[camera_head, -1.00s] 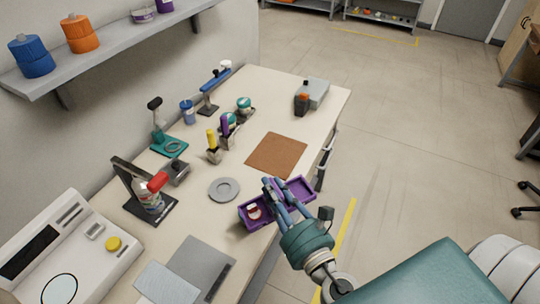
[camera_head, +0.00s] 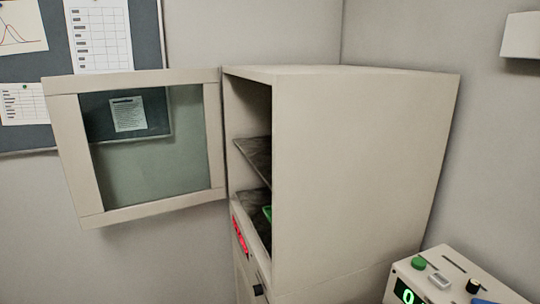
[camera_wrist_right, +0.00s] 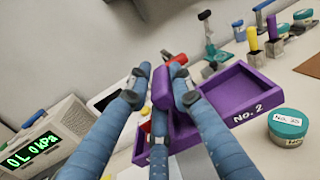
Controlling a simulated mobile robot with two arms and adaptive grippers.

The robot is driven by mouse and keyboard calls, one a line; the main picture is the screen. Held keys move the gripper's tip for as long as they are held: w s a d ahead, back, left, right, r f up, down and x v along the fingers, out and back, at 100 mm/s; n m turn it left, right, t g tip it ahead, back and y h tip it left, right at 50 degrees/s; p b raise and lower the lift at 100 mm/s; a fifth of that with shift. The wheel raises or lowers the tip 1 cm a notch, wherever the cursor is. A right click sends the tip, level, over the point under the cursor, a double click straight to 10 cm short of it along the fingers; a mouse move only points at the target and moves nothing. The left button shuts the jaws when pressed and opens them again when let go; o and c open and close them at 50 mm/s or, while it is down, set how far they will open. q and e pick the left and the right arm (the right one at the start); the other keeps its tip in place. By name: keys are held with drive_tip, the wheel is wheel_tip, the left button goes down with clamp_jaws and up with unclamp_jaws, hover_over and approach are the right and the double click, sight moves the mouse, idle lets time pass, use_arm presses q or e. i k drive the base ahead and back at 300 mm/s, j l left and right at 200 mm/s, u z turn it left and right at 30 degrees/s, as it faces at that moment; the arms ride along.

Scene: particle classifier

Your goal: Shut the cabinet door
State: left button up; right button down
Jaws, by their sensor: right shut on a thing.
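The cabinet (camera_head: 358,165) is a cream box in the head view. Its door (camera_head: 215,135), a cream frame around a glass pane (camera_head: 150,150), stands wide open to the left. The open front shows a dark shelf (camera_head: 255,158) and part of a green object (camera_head: 267,212) on the cabinet floor. My right gripper (camera_wrist_right: 160,88) is in the right wrist view only. Its blue fingers are shut on the raised purple middle part of a tray (camera_wrist_right: 232,98) marked No. 2. My left gripper is in neither current view.
A device (camera_head: 440,284) with a green display stands at the cabinet's lower right. A pinboard (camera_head: 110,50) hangs behind the door. In the right wrist view, a teal-lidded jar (camera_wrist_right: 288,125) is beside the tray and a kPa display unit (camera_wrist_right: 45,140) is at left.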

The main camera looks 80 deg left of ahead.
sight(62, 100)
drive_tip(key=u, duration=0.4)
drive_tip(key=k+u, duration=0.1)
drive_tip(key=u, duration=0.35)
drive_tip(key=k+u, duration=0.1)
drive_tip(key=u, duration=0.3)
drive_tip(key=j+u, duration=0.1)
drive_tip(key=u, duration=0.7)
drive_tip(key=k+j+u, duration=0.2)
drive_tip(key=j+u, duration=0.2)
drive_tip(key=k+j+u, duration=0.1)
drive_tip(key=j+u, duration=0.3)
drive_tip(key=j, duration=0.15)
drive_tip(key=j+u, duration=0.4)
drive_tip(key=j, duration=0.15)
drive_tip(key=k, duration=0.05)
